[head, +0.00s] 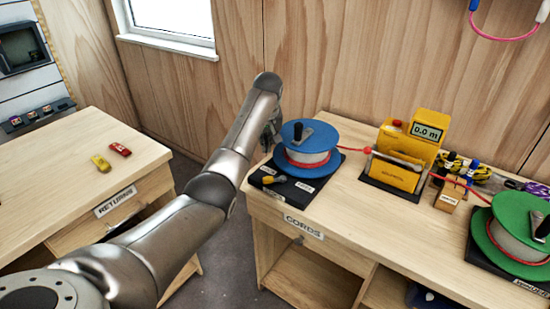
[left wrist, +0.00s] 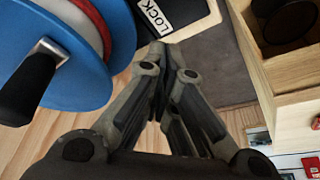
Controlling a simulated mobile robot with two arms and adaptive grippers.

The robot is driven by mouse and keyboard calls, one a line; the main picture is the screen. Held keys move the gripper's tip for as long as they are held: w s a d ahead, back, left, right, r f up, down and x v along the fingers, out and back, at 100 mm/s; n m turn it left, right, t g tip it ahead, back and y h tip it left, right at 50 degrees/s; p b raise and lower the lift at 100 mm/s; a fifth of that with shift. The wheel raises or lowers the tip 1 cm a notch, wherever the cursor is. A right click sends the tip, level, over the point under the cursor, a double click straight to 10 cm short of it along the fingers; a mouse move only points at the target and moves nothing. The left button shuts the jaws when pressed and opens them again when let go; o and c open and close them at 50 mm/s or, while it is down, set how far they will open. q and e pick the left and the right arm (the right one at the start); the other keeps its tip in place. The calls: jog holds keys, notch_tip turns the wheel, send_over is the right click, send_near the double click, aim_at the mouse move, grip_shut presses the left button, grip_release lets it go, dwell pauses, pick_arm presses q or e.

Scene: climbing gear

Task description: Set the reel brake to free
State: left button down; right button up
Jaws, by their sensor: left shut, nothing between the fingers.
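The blue cord reel (head: 306,165) stands on a black base (head: 296,195) on the cords bench, with a dark crank on top. A small yellow brake lever (head: 273,179) lies on the front of the base, between two white labels too small to read in the head view. In the left wrist view the blue reel (left wrist: 90,85) is at upper left, and a LOCK label (left wrist: 155,14) shows on the base; the lever is not visible there. My left gripper (head: 274,127) is shut and empty just left of the reel, partly hidden by my arm. It also shows in the wrist view (left wrist: 166,68).
A yellow meter (head: 400,160) reading 0.0 m stands right of the reel, with red cord running to a green reel (head: 515,230). Coiled cords (head: 465,168) lie behind. A returns bench (head: 75,165) is at left, across a floor gap.

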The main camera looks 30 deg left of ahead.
aim_at(274, 180)
pick_arm(q)
jog(key=x, duration=0.4)
jog(key=shift+s+a+p, duration=0.1)
jog(key=shift+a+p, duration=0.05)
jog(key=shift+p, duration=0.2)
jog(key=b+x, duration=0.1)
jog(key=x, duration=0.3)
jog(key=shift+a+f+b, duration=0.1)
jog(key=shift+f+b, duration=0.2)
jog(key=shift+f, duration=0.3)
jog(key=shift+p, duration=0.6)
jog(key=shift+s+d+r+p, duration=0.15)
jog(key=shift+s+d+p, duration=0.4)
jog(key=shift+p, duration=0.3)
jog(key=shift+s+d+p, duration=0.7)
jog(key=shift+s, duration=0.05)
pick_arm(e)
jog(key=shift+s+r, duration=0.45)
jog(key=shift+r, duration=0.4)
jog(key=shift+s+r, duration=0.45)
jog(key=shift+r, duration=0.4)
